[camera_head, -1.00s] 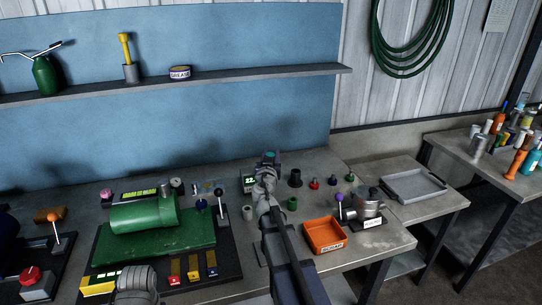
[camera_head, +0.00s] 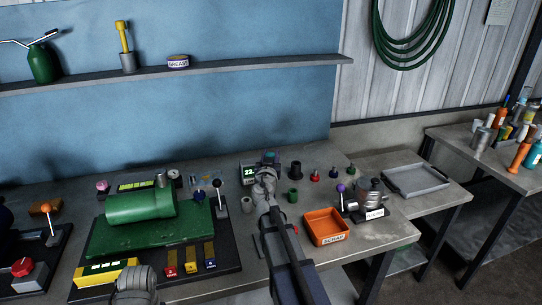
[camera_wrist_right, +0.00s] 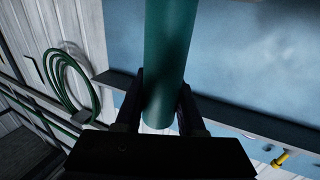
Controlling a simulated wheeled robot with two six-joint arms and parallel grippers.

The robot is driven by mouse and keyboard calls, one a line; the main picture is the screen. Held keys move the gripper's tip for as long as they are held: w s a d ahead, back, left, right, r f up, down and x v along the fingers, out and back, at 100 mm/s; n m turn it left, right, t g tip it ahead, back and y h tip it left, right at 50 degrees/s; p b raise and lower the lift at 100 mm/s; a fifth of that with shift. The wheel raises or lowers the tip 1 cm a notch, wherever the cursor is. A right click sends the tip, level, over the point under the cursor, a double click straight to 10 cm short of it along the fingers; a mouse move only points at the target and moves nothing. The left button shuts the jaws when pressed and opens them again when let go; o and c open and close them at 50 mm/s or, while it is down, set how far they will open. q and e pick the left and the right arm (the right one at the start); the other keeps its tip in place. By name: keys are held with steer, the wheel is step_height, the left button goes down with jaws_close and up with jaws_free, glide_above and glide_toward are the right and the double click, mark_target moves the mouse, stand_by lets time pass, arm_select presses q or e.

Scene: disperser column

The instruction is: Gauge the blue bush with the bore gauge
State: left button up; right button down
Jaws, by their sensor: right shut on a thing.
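My right gripper (camera_wrist_right: 160,112) is shut on a teal-green cylinder (camera_wrist_right: 168,50), which runs up out of the right wrist view. In the head view its wrist hides most of the gripper, and a bit of teal (camera_head: 269,155) shows just past it. I cannot tell whether this cylinder is the bush or part of the gauge. Beside it stands a dark unit with a lit display (camera_head: 249,172) reading about "22", likely the bore gauge. A small dark-blue piece (camera_head: 199,196) sits by the green machine. My left wrist (camera_head: 135,283) shows at the bottom; its fingers are hidden.
A green bush (camera_head: 293,194), a grey bush (camera_head: 246,205) and a black one (camera_head: 295,171) stand around my right gripper. An orange labelled tray (camera_head: 326,227) lies to the right. The green machine (camera_head: 141,207) and a black-knobbed lever (camera_head: 219,190) stand left.

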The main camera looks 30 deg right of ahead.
steer(key=shift+f+b, duration=1.9)
steer(key=shift+b, duration=0.05)
stand_by(0.4)
steer(key=shift+r, duration=0.15)
stand_by(1.0)
step_height(320, 180, up, 5)
steer(key=p, duration=0.5)
stand_by(0.7)
